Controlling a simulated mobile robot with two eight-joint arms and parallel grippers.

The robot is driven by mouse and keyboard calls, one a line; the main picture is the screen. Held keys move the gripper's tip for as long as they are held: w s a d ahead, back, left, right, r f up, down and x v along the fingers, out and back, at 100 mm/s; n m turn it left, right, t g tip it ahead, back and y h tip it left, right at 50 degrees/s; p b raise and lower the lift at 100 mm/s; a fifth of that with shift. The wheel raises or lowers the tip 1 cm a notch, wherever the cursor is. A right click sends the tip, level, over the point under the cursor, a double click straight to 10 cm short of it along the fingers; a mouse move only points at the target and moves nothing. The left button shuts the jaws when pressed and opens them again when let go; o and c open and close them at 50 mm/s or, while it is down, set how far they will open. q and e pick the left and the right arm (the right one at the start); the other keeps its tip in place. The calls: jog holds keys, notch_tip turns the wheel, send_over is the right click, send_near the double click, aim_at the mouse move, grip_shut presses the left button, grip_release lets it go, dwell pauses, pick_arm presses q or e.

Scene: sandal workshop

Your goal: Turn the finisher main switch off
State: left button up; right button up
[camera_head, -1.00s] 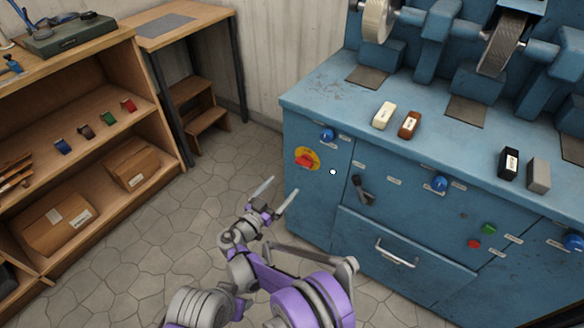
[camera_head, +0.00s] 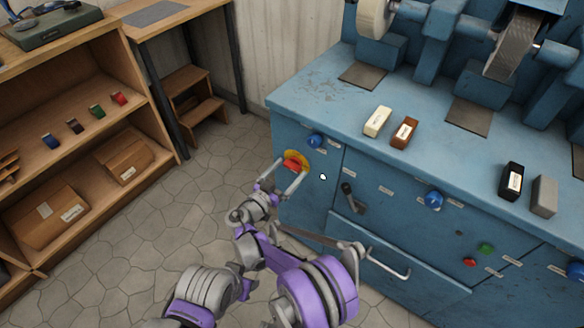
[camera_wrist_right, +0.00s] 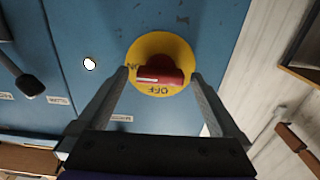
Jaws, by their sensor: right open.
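The finisher main switch is a red knob (camera_head: 291,165) on a round yellow plate (camera_head: 299,154), on the front of the blue finisher. In the right wrist view the red knob (camera_wrist_right: 172,72) lies crosswise on the yellow plate (camera_wrist_right: 148,47). Its white mark points left, towards ON; OFF is printed below it. My right gripper (camera_head: 292,174) is open, its fingertips on either side of the knob. In the wrist view the right gripper (camera_wrist_right: 160,80) has one finger left of the knob and one right. I cannot tell whether they touch it. My left gripper is out of view.
A blue knob (camera_head: 314,141) sits just above the switch, and a small white lamp (camera_head: 322,177) to its right. A black lever (camera_head: 349,194) and a drawer handle (camera_head: 388,262) stand further right. A wooden shelf (camera_head: 100,135) is at the left; open floor lies between.

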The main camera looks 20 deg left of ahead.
jog(key=shift+s, duration=0.15)
jog(key=shift+c, duration=0.2)
jog(key=c, duration=1.3)
jog(key=shift+o, duration=0.2)
jog(key=n, duration=0.4)
jog(key=shift+n, duration=0.4)
jog(key=n, duration=0.9)
jog(key=shift+n, duration=2.1)
